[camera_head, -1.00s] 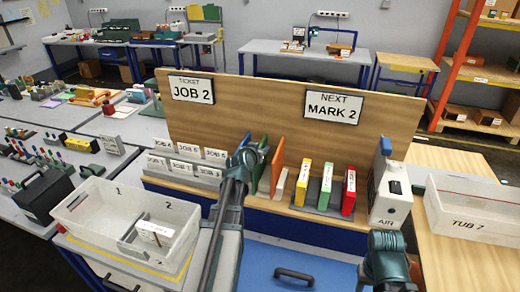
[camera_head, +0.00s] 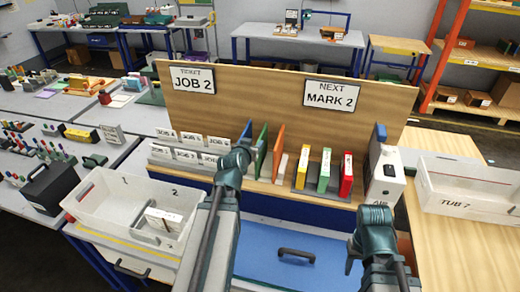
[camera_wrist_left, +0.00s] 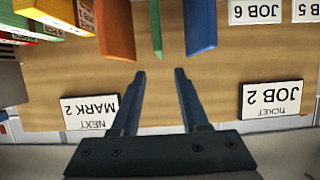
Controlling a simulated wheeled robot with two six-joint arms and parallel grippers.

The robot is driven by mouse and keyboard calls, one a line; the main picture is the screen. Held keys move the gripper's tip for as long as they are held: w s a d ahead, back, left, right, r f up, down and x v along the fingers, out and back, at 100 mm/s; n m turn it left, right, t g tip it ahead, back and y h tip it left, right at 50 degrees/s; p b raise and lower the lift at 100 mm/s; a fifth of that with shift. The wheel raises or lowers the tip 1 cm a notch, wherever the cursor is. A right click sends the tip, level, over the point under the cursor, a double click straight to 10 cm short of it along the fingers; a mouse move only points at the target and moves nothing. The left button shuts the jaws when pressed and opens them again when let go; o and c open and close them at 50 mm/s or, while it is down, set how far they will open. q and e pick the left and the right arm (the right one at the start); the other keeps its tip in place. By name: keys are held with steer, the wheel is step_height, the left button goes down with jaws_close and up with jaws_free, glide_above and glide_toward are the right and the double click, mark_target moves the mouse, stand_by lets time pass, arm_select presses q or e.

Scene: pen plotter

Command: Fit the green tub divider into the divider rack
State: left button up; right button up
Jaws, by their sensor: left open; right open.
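The green tub divider (camera_head: 261,150) stands upright on the bench between a blue panel (camera_head: 246,131) and an orange panel (camera_head: 279,153). In the left wrist view the green divider (camera_wrist_left: 156,28) is edge-on at the top, between the orange and blue panels, beyond my fingertips. My left gripper (camera_wrist_left: 158,74) is open and empty, apart from the divider. In the head view my left gripper (camera_head: 238,160) is just in front of the panels and hides their lower left parts. My right gripper (camera_head: 370,222) is over the front right. I cannot make out the divider rack for certain.
Labelled job holders (camera_head: 190,150) stand left of the panels. Yellow, green and red binders (camera_head: 324,171) and a white AIR box (camera_head: 386,180) stand right. A two-compartment tub (camera_head: 100,205) is at left and TUB 7 (camera_head: 465,201) at right. A wooden board (camera_head: 260,90) rises behind.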

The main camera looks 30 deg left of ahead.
arm_select(q)
steer(key=s+d+f+m+g+h, duration=0.2)
steer(key=d+f+g, duration=0.15)
steer(key=d, duration=0.55)
steer(key=s+d+f+m+g+h, duration=0.15)
steer(key=d+f, duration=0.35)
steer(key=d, duration=0.5)
steer(key=s+d+f+m+g+y, duration=0.1)
steer(key=s+d+f+g, duration=0.1)
steer(key=s+d+g, duration=0.2)
steer(key=s+d+f+m+g+y, duration=0.1)
steer(key=s+d+f+m+g, duration=0.1)
steer(key=s+d, duration=0.6)
steer(key=s+f+g, duration=0.1)
steer(key=s+g, duration=0.1)
steer(key=s, duration=0.3)
steer(key=shift+d, duration=0.25)
step_height(320, 180, down, 3)
steer(key=b, duration=0.3)
steer(key=shift+f, duration=0.2)
